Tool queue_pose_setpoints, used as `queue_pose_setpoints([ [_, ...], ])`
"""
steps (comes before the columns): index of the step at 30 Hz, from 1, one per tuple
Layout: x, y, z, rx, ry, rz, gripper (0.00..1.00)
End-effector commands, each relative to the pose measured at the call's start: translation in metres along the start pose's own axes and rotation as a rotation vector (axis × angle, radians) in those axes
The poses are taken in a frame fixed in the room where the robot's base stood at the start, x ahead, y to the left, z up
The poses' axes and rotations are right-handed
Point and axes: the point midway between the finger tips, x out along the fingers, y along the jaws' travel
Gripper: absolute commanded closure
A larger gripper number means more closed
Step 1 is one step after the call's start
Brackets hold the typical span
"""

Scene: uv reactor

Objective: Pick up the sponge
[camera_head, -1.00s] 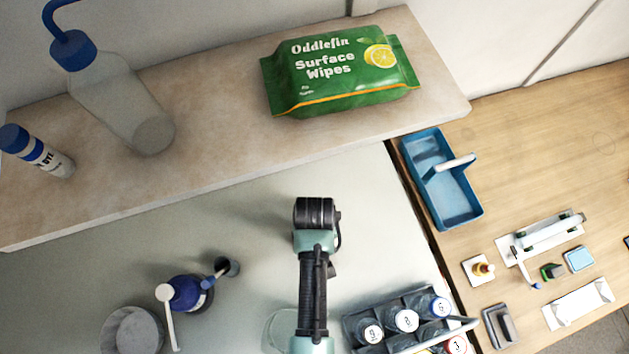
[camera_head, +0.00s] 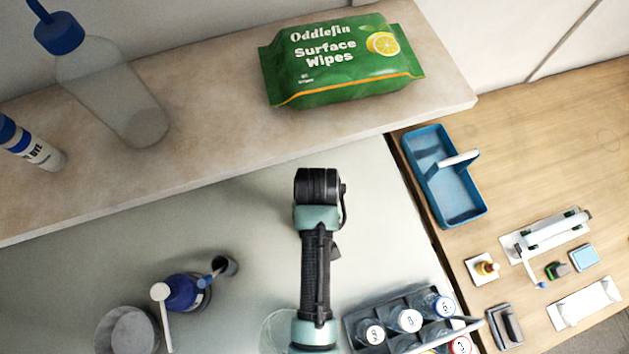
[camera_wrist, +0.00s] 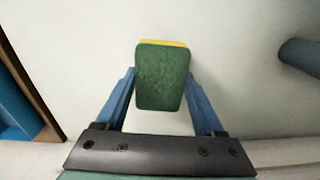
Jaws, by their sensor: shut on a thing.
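The sponge (camera_wrist: 162,78) shows in the wrist view, a block with a green face and a yellow edge at its far side. My gripper (camera_wrist: 161,90) has its two blue fingers on either side of the sponge and is shut on it. Pale surface shows around the sponge; I cannot tell whether the sponge touches it. In the head view my arm is in the lower middle, over the grey-green bench (camera_head: 250,200); the sponge and fingertips are hidden there.
A shelf with green wipes (camera_head: 340,60) and a wash bottle (camera_head: 115,95) runs behind. A bottle rack (camera_head: 405,320) stands right of my arm, a blue dispenser bottle (camera_head: 185,290) left. A blue caddy (camera_head: 445,180) is on the wooden table. Bench between is clear.

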Motion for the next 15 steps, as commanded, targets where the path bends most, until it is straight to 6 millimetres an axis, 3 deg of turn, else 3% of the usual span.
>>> queue_pose_setpoints([
  [9,0.005,0.027,-0.075,-0.001,0.004,0.001,0.80],
  [15,0.004,0.041,-0.113,-0.001,0.002,0.001,0.80],
])
